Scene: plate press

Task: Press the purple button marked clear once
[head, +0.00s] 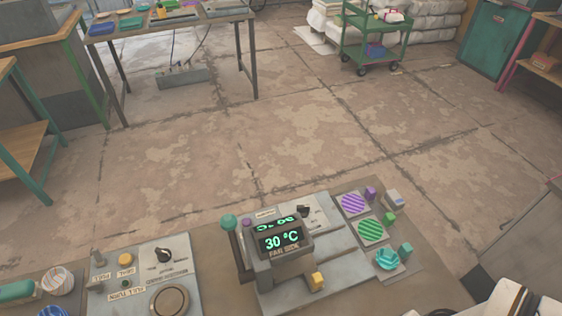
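A small purple button (247,223) sits at the back left of the grey press (330,277), close to a lever with a teal knob (229,221). A small pale label (265,212) lies beside it, too small to read. The press's dark display (281,241) stands just in front and reads 30 °C in green, with FAR SIDE printed below. My gripper is not in view; only a white and black part, probably of my arm, shows at the bottom right corner.
A grey control panel (205,291) with an orange button (125,259) and knobs is left. Open floor lies beyond.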

